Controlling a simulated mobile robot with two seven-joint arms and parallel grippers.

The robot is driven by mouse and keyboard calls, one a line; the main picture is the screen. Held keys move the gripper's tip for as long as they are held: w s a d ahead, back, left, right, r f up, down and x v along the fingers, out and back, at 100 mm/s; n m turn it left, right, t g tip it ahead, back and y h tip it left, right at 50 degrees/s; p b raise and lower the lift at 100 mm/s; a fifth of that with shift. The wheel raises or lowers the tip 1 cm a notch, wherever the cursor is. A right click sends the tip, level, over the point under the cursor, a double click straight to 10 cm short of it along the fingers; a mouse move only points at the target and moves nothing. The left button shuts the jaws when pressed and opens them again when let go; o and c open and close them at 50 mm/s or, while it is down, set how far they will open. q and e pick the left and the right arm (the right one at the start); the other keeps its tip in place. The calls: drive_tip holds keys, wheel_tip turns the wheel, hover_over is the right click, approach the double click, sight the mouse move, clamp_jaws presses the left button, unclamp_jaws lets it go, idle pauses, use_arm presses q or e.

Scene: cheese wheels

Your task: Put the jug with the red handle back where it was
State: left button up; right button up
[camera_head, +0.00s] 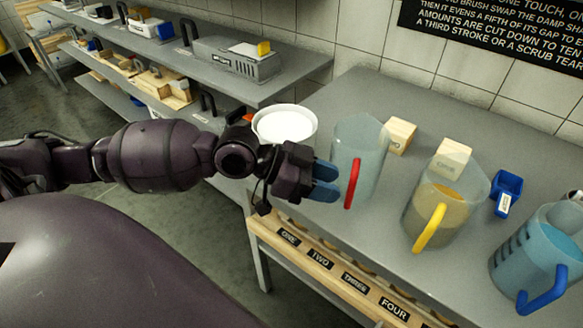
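The clear jug with the red handle (365,150) stands upright on the grey table (450,125) and looks empty. Its red handle (352,184) faces toward me. My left gripper (325,181) is just left of the red handle, its two blue fingertips apart with a gap between them. Nothing shows between the fingers, and I see the handle just beyond their tips; whether they touch the jug I cannot tell. My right gripper is not in view.
A white bowl (284,122) sits behind my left gripper. A jug with a yellow handle (440,205) and a blue-handled jug (540,250) stand to the right. Wooden blocks (399,135) and a blue scoop (507,188) lie behind them. A labelled rail (345,278) runs along the table's front.

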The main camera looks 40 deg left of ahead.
use_arm(q)
drive_tip(key=v, duration=0.7)
drive_tip(key=shift+b, duration=0.3)
drive_tip(key=shift+s+a+r, duration=0.1)
idle(0.5)
drive_tip(key=s+d+f+n+g+y, duration=0.1)
drive_tip(key=s+f+y, duration=0.1)
drive_tip(key=s+f, duration=0.35)
drive_tip(key=s+d+f+n+y, duration=0.1)
drive_tip(key=s+f+y, duration=0.2)
drive_tip(key=f, duration=0.6)
drive_tip(key=s+a+f+n+g+y, duration=0.45)
drive_tip(key=s+f+n+y, duration=0.4)
drive_tip(key=s, duration=0.25)
drive_tip(key=w+f+t+h+p, duration=0.1)
drive_tip(key=w+f+t+h, duration=0.1)
drive_tip(key=w+f+t, duration=0.3)
drive_tip(key=w+t, duration=0.3)
drive_tip(key=t, duration=0.1)
drive_tip(key=shift+w+d+f, duration=0.3)
drive_tip(key=shift+w+f, duration=0.05)
drive_tip(key=shift+f, duration=0.05)
